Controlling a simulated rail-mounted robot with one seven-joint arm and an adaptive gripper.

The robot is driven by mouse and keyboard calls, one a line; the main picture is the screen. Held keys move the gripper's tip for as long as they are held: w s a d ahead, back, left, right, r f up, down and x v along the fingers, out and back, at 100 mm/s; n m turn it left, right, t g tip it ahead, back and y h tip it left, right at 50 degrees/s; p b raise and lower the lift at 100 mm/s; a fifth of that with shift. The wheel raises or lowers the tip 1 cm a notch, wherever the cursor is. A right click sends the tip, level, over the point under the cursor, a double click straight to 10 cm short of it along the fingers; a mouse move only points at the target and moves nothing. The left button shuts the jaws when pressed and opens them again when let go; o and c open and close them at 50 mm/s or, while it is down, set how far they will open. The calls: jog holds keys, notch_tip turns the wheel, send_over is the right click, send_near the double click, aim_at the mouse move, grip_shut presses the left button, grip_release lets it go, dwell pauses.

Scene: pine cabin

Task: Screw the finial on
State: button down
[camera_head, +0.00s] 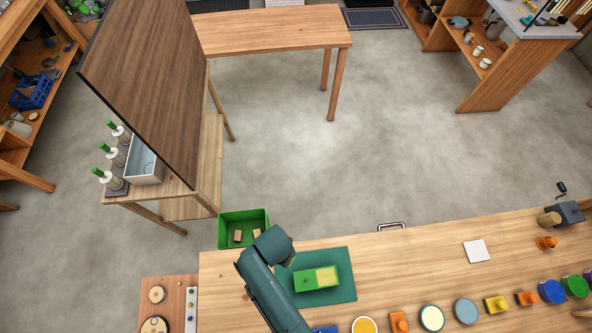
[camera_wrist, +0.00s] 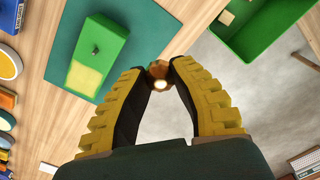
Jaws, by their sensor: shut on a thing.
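My gripper (camera_wrist: 160,75) is shut on a small shiny brown-gold ball, likely the finial (camera_wrist: 158,70), held at its fingertips in the wrist view. What lies under the ball is hidden. A green block with a yellow patch (camera_wrist: 83,79) lies on a dark green mat (camera_wrist: 143,30), up and left of my fingertips in the wrist view, with a small stub on its green part. In the head view the block (camera_head: 305,281) and mat (camera_head: 343,292) are right of my arm. My gripper and the ball cannot be made out there.
A green bin (camera_head: 262,213) with small wooden pieces stands at the bench's back left edge. Coloured discs and blocks line the front, including a grey disc (camera_head: 465,310). A white square (camera_head: 477,251) and a cranked device (camera_head: 566,213) are at right.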

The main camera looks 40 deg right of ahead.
aim_at(306, 280)
jog(key=s+d+m, duration=0.1)
jog(key=s+m, duration=0.2)
jog(key=s+d+f+m+p, duration=0.1)
jog(key=s+m, duration=0.2)
jog(key=s+m+p, duration=0.1)
jog(key=s+m, duration=0.2)
jog(key=m, duration=0.1)
jog(key=shift+s+d+f, duration=0.25)
jog(key=shift+s+d, duration=0.1)
jog(key=shift+d, duration=0.05)
jog(key=shift+s+f+m, duration=0.1)
jog(key=shift+s+m, duration=0.1)
jog(key=shift+m, duration=0.1)
jog(key=shift+w+f+b, duration=0.1)
jog(key=shift+f+b, duration=1.1)
jog(key=shift+f, duration=1)
jog(key=shift+f+p, duration=0.1)
jog(key=shift+p, duration=0.25)
jog(key=shift+f+b, duration=0.75)
jog(key=shift+f, duration=0.3)
jog(key=c, duration=1.2)
grip_release()
jog(key=shift+r, duration=0.1)
